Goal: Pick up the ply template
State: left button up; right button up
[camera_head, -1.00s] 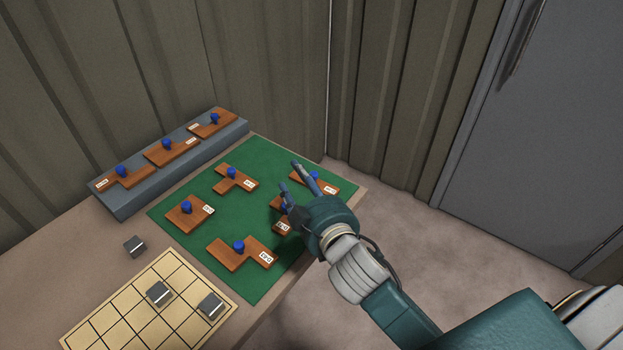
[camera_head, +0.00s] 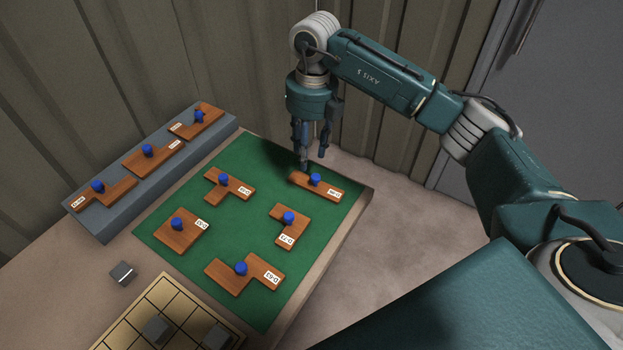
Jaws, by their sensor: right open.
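Several brown wooden ply templates with blue knobs and white labels lie apart on the green mat (camera_head: 187,267). A straight bar-shaped template (camera_head: 336,190) lies at the mat's far right. The task does not show which is meant. My right gripper (camera_head: 313,163) is open, pointing down just above the bar-shaped template near its knob. My left gripper is out of view.
A grey raised ledge (camera_head: 111,226) at the left back holds 3 more templates. A corrugated wall (camera_head: 130,60) closes the back.

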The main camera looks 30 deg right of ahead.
aim_at(316, 176)
jog(key=shift+s+d+f+h, duration=0.15)
jog(key=shift+d+f+h, duration=0.05)
jog(key=shift+d, duration=0.3)
jog(key=shift+s+d+f+h, duration=0.1)
jog(key=shift+d+f+h, duration=0.1)
jog(key=shift+d, duration=0.3)
notch_tip(316, 176, down, 4)
jog(key=shift+w+r+p, duration=0.1)
jog(key=shift+r+p, duration=0.15)
jog(key=shift+p, duration=0.3)
notch_tip(316, 176, down, 5)
jog(key=shift+r+p, duration=0.1)
jog(key=shift+p, duration=0.85)
jog(key=shift+f, duration=0.5)
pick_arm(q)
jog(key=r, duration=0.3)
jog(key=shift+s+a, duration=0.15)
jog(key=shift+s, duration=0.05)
pick_arm(e)
grip_shut()
